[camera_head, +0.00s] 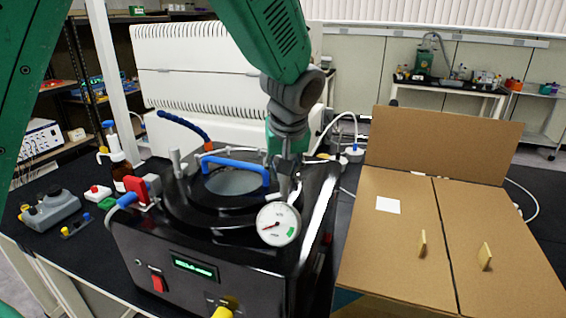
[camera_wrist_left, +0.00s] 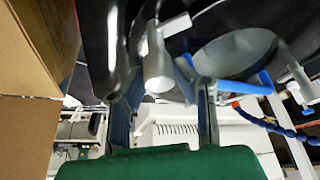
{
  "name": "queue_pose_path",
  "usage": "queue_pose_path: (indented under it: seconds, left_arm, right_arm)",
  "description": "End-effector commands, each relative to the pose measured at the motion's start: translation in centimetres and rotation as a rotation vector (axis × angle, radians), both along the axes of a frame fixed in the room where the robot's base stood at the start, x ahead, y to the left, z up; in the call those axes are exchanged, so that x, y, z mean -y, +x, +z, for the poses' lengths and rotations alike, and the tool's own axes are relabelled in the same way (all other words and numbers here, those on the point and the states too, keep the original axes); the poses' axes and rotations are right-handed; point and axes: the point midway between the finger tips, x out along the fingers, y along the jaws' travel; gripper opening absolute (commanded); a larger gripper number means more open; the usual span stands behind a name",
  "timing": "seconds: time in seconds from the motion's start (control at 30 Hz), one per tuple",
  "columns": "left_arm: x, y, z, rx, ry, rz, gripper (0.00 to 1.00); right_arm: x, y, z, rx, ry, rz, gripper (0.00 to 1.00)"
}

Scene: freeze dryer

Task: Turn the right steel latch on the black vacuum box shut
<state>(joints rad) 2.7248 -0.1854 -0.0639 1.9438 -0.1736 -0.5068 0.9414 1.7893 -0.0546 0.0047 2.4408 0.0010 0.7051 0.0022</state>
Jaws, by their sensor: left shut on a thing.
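The black vacuum box (camera_head: 215,250) stands on the bench, with a round lid, a blue handle (camera_head: 235,166) and a clear window. The right steel latch (camera_head: 284,186) is at the lid's right side, mostly hidden by my left gripper (camera_head: 287,162) in the head view. In the left wrist view the latch's steel knob (camera_wrist_left: 158,68) lies between the fingers of my left gripper (camera_wrist_left: 160,88), which is shut on it. The left steel latch (camera_head: 176,163) stands upright at the lid's left edge. My right gripper is not in view.
A dial gauge (camera_head: 278,224) sits in front of the right latch. A cardboard box (camera_head: 405,245) stands close on the right. A red switch part (camera_head: 138,189), a brown bottle (camera_head: 121,168) and a grey device (camera_head: 50,209) are on the left. A large white machine (camera_head: 195,75) is behind.

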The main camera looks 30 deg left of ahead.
Motion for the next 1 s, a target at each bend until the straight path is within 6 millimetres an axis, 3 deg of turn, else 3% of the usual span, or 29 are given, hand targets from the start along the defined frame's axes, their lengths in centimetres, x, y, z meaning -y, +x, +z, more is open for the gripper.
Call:
queue_pose_path:
  seconds: [0.6,1.0]
  left_arm:
    - [0.2,-0.4,0.0,-0.010,-0.010,-0.582,0.00]
    - [0.1,-0.5,-0.2,-0.011,-0.009,-0.881,0.00]
  right_arm:
    - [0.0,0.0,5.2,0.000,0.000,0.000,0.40]
    - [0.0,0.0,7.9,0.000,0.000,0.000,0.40]
